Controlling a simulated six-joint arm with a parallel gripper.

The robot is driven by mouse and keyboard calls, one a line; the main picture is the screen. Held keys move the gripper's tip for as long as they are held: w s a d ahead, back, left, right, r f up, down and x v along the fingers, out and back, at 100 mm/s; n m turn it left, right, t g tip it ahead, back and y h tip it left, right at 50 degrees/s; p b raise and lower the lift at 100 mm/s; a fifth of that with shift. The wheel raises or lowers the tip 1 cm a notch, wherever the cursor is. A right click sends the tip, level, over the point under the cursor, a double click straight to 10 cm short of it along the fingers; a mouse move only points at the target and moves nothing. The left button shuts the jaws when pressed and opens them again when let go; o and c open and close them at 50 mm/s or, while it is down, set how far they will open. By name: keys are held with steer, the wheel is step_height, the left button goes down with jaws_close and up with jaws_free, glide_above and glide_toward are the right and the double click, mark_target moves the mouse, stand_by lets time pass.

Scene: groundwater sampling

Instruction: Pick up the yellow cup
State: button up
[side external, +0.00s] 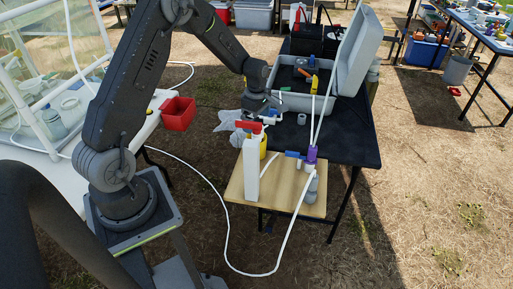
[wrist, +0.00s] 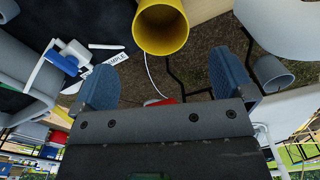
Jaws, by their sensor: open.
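The yellow cup (side external: 263,146) stands on the wooden board, partly hidden behind a white upright block in the side view. In the wrist view the yellow cup (wrist: 160,28) shows large at the top, its open round mouth facing the camera. My gripper (side external: 262,112) is above the cup in the side view. In the wrist view my gripper (wrist: 163,65) has its two blue-grey fingers wide apart, with nothing between them. The cup lies just beyond the fingertips, roughly in line with the gap, and appears apart from both.
The white block (side external: 251,172) with a red top is close beside the cup on the wooden board (side external: 280,196). A purple-and-blue fitting (side external: 311,155) with white tubing stands to the right. An open grey case (side external: 288,103) is behind on the black table (side external: 350,140). A red bin (side external: 178,114) hangs left.

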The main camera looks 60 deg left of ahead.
step_height(320, 180, down, 10)
steer(key=shift+f, duration=0.1)
stand_by(0.4)
steer(key=shift+c, duration=0.2)
steer(key=c, duration=1)
steer(key=shift+o, duration=0.2)
steer(key=shift+r, duration=0.2)
